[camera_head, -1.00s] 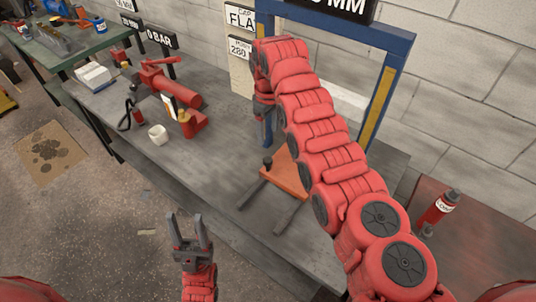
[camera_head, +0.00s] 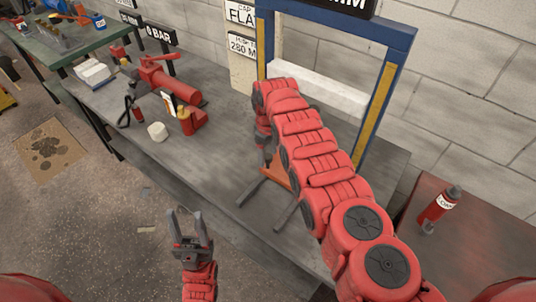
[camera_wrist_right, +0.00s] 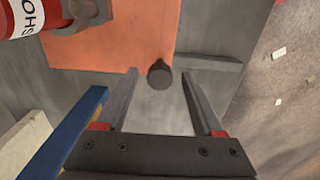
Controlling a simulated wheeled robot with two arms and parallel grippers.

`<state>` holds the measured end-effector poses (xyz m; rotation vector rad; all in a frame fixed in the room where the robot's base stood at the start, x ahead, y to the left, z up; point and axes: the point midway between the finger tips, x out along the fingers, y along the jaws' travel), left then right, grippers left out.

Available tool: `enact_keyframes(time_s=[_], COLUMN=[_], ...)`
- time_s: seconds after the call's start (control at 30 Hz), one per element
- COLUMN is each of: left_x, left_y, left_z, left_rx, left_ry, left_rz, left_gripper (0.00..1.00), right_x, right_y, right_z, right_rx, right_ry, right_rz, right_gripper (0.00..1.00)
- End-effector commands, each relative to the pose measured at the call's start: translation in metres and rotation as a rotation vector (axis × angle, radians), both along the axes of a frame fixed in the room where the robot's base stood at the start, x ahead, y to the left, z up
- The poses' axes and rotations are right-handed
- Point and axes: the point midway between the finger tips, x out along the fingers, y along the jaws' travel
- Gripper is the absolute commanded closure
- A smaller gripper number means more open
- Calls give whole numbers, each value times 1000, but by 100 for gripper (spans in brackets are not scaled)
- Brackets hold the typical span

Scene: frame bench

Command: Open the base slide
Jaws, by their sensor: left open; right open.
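The base slide is an orange plate (camera_head: 276,180) at the foot of the blue frame, largely hidden by my right arm in the head view. In the right wrist view the plate (camera_wrist_right: 110,40) carries a dark round knob (camera_wrist_right: 159,74) at its edge. My right gripper (camera_wrist_right: 159,90) is open above the plate, with the knob showing between its fingertips; I cannot tell whether they are level with it. In the head view the right gripper (camera_head: 264,158) points down and is partly hidden. My left gripper (camera_head: 187,222) is open and empty, in front of the bench.
The blue frame (camera_head: 395,45) stands over the bench. Two grey rails (camera_head: 240,192) reach toward the bench front. A red pump (camera_head: 180,88) and white cup (camera_head: 158,131) stand left. A labelled red cylinder (camera_wrist_right: 22,14) shows in the wrist view. A red bottle (camera_head: 438,207) stands right.

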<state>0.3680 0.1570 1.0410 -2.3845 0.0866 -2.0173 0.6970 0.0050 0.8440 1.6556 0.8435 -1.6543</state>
Motion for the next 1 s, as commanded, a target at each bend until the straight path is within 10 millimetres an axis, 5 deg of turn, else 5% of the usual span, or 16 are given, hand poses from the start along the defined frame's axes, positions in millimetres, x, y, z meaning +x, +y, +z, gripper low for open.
enact_keyframes(time_s=[0.07, 0.43, 1.0], left_x=[0, 0, 0], left_y=[0, 0, 0], left_z=[0, 0, 0], left_rx=[0, 0, 0], left_ry=[0, 0, 0], left_rz=[0, 0, 0], left_gripper=[50, 50, 50], right_x=[0, 0, 0], right_y=[0, 0, 0], right_z=[0, 0, 0], right_rx=[0, 0, 0], right_ry=[0, 0, 0], right_rz=[0, 0, 0], right_gripper=[35, 100, 100])
